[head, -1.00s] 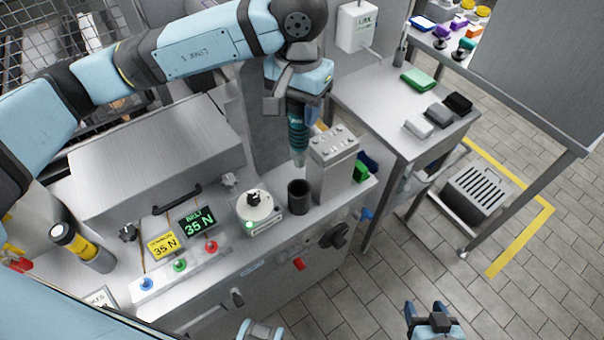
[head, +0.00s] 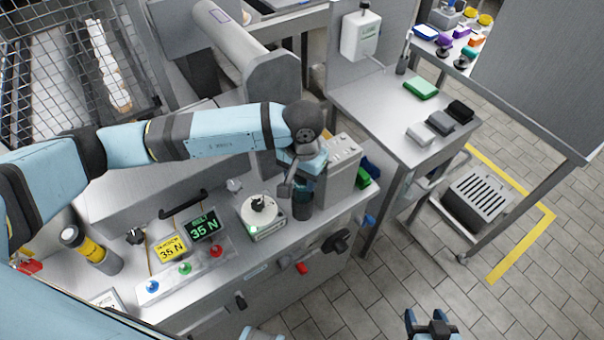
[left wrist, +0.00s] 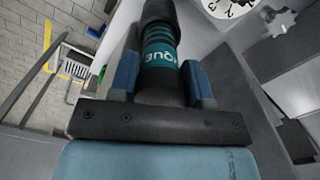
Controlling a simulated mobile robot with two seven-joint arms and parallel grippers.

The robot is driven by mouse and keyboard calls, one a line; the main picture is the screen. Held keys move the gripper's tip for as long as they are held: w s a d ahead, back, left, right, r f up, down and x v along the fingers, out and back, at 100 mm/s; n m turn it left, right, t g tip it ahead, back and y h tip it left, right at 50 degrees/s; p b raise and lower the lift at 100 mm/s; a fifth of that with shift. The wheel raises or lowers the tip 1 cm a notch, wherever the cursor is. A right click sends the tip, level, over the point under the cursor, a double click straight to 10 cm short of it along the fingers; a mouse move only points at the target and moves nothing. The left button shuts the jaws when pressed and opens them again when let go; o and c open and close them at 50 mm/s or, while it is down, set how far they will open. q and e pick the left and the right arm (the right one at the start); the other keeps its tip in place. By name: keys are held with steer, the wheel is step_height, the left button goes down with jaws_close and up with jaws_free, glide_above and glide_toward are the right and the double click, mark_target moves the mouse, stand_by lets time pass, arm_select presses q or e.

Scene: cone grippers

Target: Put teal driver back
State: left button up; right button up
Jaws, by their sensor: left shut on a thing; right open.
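The teal driver (left wrist: 158,48), dark with a teal lettered band, is held between the blue fingers of my left gripper (left wrist: 164,80) in the left wrist view. In the head view my left gripper (head: 297,180) is low over the dark cup (head: 302,211) on the bench, beside the grey box. The driver is mostly hidden there by my wrist. It looks upright and in line with the cup; how deep its tip sits inside I cannot tell. My right gripper (head: 430,322) is open and empty at the bottom edge, over the floor.
A round dial scale (head: 262,215) stands just left of the cup. The grey box (head: 342,165) with buttons on top stands close on the right. A panel with two displays (head: 188,238) lies further left. A side table (head: 385,100) holds a green block and several small blocks.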

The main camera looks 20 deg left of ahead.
arm_select(q)
steer(key=shift+f, duration=0.2)
steer(key=o, duration=1)
steer(key=shift+r, duration=0.4)
step_height(320, 180, up, 11)
steer(key=shift+w+f+b, duration=0.15)
steer(key=shift+b, duration=0.8)
steer(key=shift+r, duration=0.45)
